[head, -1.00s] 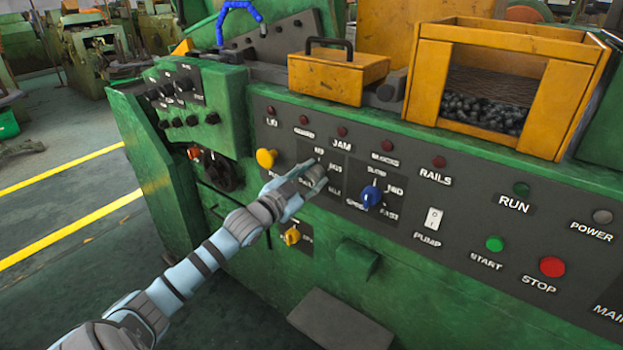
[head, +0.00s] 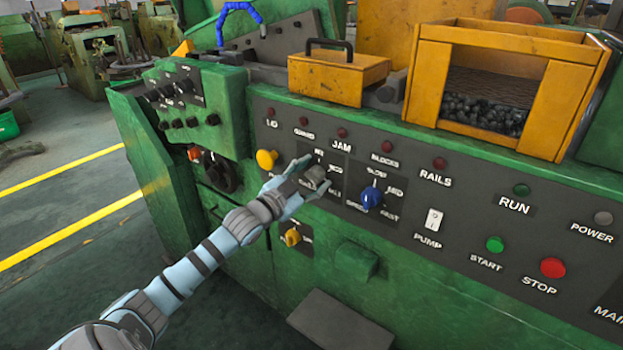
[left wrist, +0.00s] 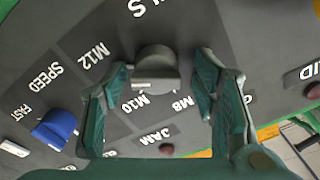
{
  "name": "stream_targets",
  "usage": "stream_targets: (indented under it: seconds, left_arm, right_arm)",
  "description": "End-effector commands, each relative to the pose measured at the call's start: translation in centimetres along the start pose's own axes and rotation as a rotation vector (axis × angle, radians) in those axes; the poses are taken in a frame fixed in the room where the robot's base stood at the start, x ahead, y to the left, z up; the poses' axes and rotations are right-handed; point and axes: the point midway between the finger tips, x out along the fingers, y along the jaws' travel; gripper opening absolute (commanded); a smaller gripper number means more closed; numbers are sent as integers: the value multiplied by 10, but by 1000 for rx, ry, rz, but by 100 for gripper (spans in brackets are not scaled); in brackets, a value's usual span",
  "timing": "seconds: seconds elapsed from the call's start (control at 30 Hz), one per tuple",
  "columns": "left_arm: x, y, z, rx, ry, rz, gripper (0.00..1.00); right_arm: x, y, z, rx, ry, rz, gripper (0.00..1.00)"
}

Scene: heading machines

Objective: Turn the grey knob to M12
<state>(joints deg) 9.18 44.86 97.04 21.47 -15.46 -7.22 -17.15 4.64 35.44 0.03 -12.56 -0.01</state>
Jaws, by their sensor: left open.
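The grey knob (left wrist: 156,72) sits on the dark panel in the left wrist view, with a white mark on its lower side in that picture. The labels M12 (left wrist: 92,60), M10 (left wrist: 135,103) and M8 (left wrist: 182,102) stand around it. The mark faces the M10 and M8 side; exactly which label it meets I cannot tell. My left gripper (left wrist: 162,75) is open, one finger on each side of the knob, with small gaps showing. In the head view my left gripper (head: 308,178) is at the knob and partly hides it. My right gripper is not in view.
A blue SPEED knob (head: 371,197) is close on the right. A yellow knob (head: 266,159) is on the left and another yellow knob (head: 291,237) lies below. A white PUMP switch (head: 433,219) and a red STOP button (head: 552,267) are further right.

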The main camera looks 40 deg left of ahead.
Motion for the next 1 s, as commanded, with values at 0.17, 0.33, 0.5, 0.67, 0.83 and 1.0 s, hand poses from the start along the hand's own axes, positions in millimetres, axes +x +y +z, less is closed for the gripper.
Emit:
stream_targets:
  seconds: [0.17,0.33,0.5,0.67,0.83,1.0]
  left_arm:
    - [0,-21,-35,5,5,-2,54]
    - [0,-41,-68,2,2,-2,54]
    - [0,-48,-80,0,0,0,54]
    - [0,-48,-80,0,-1,0,54]
    - [0,-48,-80,0,-1,0,54]
    - [0,-48,-80,0,-1,0,54]
  right_arm:
    - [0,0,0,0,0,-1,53]
    - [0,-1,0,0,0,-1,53]
    - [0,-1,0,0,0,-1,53]
    - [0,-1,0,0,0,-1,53]
    - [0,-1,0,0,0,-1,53]
    - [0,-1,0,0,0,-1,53]
